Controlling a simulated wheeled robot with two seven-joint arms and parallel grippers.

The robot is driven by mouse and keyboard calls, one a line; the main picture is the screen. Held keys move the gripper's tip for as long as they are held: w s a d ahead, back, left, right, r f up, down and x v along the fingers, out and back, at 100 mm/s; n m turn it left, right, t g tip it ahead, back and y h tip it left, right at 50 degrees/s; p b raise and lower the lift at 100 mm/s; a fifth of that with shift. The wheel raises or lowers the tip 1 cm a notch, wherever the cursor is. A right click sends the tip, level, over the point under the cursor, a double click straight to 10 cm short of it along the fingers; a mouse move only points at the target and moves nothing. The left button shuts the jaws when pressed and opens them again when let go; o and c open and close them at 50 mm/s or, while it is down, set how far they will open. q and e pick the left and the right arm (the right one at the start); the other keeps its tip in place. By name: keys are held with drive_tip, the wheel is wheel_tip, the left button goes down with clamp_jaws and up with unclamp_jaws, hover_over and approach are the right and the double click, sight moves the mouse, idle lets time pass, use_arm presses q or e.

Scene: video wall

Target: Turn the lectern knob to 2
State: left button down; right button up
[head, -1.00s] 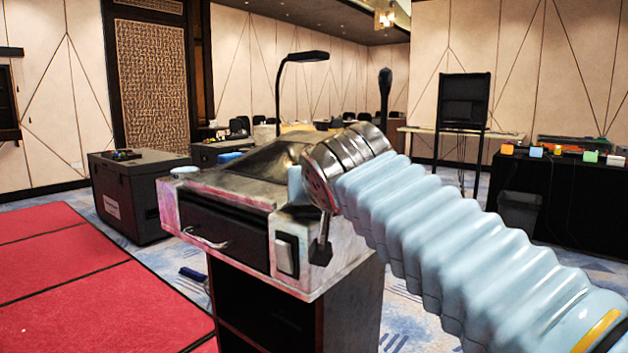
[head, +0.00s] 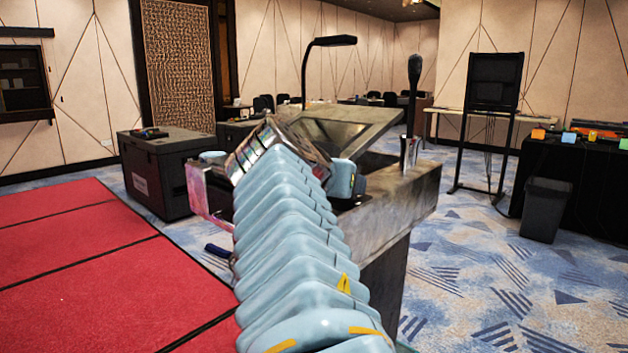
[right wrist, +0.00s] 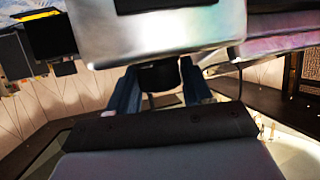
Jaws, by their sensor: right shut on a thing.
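The lectern (head: 400,205) stands in the middle of the head view, its front largely hidden by my right arm. In the right wrist view, a dark round knob (right wrist: 160,74) sits between the two blue fingers of my right gripper (right wrist: 158,86). The gripper is shut on it, below a pale grey panel (right wrist: 165,35) of the lectern. No number or pointer mark on the knob can be read. My left gripper is not in view.
The lectern carries a sloped top (head: 345,128), a lamp (head: 328,42) and a microphone (head: 413,80). A black case (head: 165,170) stands behind at left, beside red mats (head: 85,260). A bin (head: 545,210) and a black-draped table (head: 590,180) are at right. Carpet between is clear.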

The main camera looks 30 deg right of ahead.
drive_tip(key=shift+f, duration=0.15)
drive_tip(key=o, duration=0.9)
drive_tip(key=shift+o, duration=0.4)
drive_tip(key=shift+r, duration=0.2)
